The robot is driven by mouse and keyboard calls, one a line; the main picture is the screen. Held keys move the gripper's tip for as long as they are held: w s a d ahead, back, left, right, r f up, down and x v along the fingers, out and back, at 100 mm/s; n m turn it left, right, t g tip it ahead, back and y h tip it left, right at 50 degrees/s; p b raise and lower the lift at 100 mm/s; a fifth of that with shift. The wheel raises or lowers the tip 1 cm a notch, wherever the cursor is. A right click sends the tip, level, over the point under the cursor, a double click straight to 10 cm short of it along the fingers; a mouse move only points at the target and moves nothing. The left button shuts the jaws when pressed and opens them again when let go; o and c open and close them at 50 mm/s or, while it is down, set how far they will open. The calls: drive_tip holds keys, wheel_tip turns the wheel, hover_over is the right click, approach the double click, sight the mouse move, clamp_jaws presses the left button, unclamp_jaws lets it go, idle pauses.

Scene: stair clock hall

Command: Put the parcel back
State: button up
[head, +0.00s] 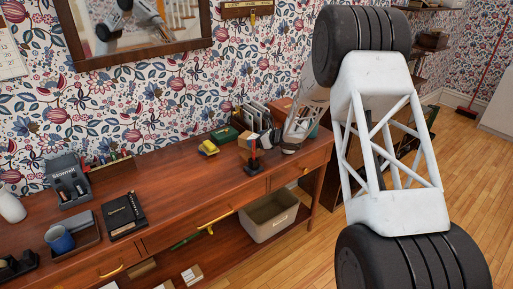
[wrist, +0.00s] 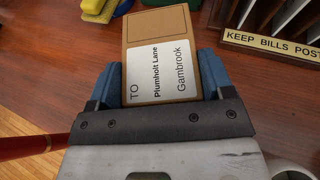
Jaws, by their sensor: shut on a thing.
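The parcel (wrist: 157,28) is a brown box with a white label reading "TO Plumholt Lane Gambrook". In the wrist view it sits between the blue fingers of my gripper (wrist: 162,74), which is shut on its two sides. In the head view my gripper (head: 263,142) is low over the right part of the wooden desk (head: 180,180), with the brown parcel (head: 245,141) at its tip, partly hidden. I cannot tell whether the parcel touches the desk top.
A letter rack (head: 256,116) with a "KEEP BILLS POSTED" style plate (wrist: 275,45), partly cut off, stands close by. A yellow thing (head: 208,147), a green box (head: 224,134) and a red-handled thing (head: 254,160) are near. A grey bin (head: 268,220) stands on the lower shelf.

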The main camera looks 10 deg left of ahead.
idle(0.3)
drive_tip(key=shift+f, duration=1.95)
drive_tip(key=shift+f, duration=0.1)
drive_tip(key=o, duration=1)
drive_tip(key=shift+o, duration=0.2)
drive_tip(key=shift+d, duration=0.1)
drive_tip(key=shift+s+d+r, duration=0.2)
drive_tip(key=shift+d+r, duration=0.15)
drive_tip(key=shift+d, duration=0.1)
drive_tip(key=shift+v, duration=5.4)
